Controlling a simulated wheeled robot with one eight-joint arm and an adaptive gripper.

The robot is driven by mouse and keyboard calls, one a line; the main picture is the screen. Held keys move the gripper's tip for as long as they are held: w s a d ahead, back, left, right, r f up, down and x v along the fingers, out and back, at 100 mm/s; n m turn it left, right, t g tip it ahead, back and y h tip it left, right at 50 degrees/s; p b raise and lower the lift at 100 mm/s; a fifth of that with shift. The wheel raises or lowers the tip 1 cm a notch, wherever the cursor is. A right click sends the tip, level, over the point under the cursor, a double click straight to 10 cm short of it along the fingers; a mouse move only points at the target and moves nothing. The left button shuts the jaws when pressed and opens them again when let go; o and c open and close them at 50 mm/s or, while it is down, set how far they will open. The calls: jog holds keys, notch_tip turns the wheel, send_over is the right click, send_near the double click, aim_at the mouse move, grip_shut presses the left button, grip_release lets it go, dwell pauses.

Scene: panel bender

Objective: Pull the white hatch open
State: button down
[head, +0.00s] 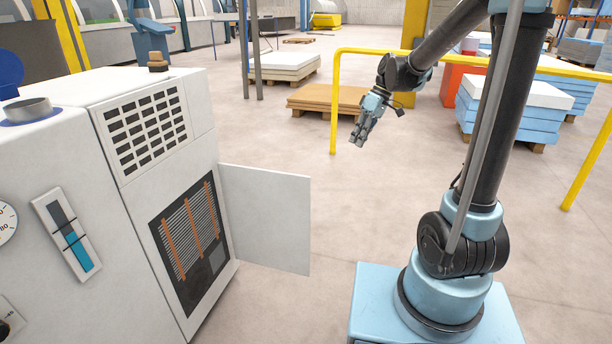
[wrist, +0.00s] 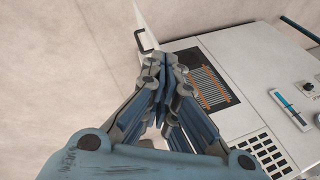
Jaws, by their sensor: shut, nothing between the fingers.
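The white hatch (head: 266,218) stands swung open from the white machine cabinet (head: 150,195) in the head view, at a wide angle to the cabinet's face. The dark opening (head: 190,245) behind it shows a grille with orange bars. In the wrist view the hatch (wrist: 146,14) is seen nearly edge-on, with a dark handle (wrist: 141,41) on its outer side. My gripper (head: 360,140) is shut and empty, up in the air to the right of the hatch and apart from it. In the wrist view my gripper's fingertips (wrist: 163,58) are together.
A yellow railing (head: 335,100) stands behind my gripper. Wooden boards on a pallet (head: 325,98) and blue-and-white stacks (head: 515,105) lie beyond it. The floor between the hatch and my base is clear.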

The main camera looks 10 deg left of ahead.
jog(key=w+a+f+n+g, duration=0.1)
jog(key=w+a+f+n, duration=0.25)
jog(key=a, duration=0.35)
jog(key=w+a+f+n+g, duration=0.2)
jog(key=w+a+f, duration=0.15)
jog(key=a, duration=0.25)
send_near(297, 186)
jog(key=w+f, duration=0.3)
jog(key=f, duration=0.1)
jog(key=shift+y, duration=0.4)
jog(key=shift+s+a+f, duration=0.1)
jog(key=shift+s+a, duration=0.15)
jog(key=shift+s, duration=0.45)
jog(key=shift+s+a+f, duration=0.15)
jog(key=shift+s+a, duration=0.1)
jog(key=shift+s, duration=0.4)
jog(key=shift+s+a+f, duration=0.1)
jog(key=shift+s+a, duration=0.1)
jog(key=shift+s, duration=0.5)
